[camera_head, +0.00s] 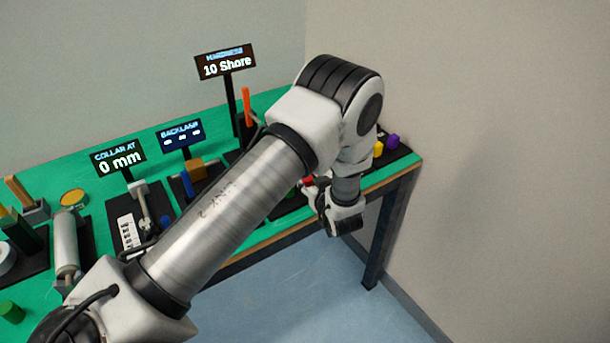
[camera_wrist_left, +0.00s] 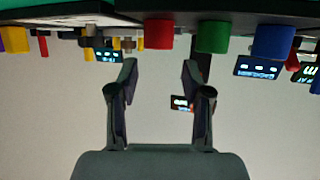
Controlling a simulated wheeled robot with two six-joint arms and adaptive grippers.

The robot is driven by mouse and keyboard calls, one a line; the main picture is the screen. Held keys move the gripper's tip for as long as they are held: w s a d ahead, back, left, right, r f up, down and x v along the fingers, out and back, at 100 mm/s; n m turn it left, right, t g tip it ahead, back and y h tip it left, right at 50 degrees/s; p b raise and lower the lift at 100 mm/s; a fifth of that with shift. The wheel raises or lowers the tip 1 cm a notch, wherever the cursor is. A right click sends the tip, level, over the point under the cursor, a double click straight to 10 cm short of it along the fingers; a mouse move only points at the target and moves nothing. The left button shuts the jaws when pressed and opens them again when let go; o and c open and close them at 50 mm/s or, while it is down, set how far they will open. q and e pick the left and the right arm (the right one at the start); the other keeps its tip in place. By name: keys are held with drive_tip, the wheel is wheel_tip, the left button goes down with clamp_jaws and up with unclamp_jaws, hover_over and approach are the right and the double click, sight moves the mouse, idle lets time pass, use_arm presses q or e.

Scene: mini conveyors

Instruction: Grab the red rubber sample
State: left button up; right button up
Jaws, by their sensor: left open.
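The red rubber sample (camera_wrist_left: 158,33) is a short cylinder near the top middle of the left wrist view, which looks upside down. In the head view only a small red patch (camera_head: 307,181) shows beside my gripper; the rest is hidden by my arm. My left gripper (camera_wrist_left: 158,78) is open and empty, its two fingers apart and pointing toward the sample, with a gap between fingertips and sample. In the head view my left gripper (camera_head: 324,200) is at the table's front edge, partly hidden by its own wrist. My right gripper is not in view.
Green (camera_wrist_left: 212,36) and blue (camera_wrist_left: 272,42) cylinders stand beside the red one. Yellow (camera_head: 378,149) and purple (camera_head: 392,141) pieces sit at the table's right end. Sign posts, including the "10 Shore" display (camera_head: 225,63), stand on the green table (camera_head: 95,165). Floor in front is clear.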

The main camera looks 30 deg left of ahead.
use_arm(q)
drive_tip(key=x, duration=0.5)
drive_tip(key=shift+w+f+p, duration=0.1)
drive_tip(key=shift+f+p, duration=0.3)
drive_tip(key=shift+f, duration=0.15)
drive_tip(key=shift+r, duration=0.2)
drive_tip(key=shift+d+r, duration=0.1)
drive_tip(key=shift+d, duration=0.15)
drive_tip(key=c, duration=0.8)
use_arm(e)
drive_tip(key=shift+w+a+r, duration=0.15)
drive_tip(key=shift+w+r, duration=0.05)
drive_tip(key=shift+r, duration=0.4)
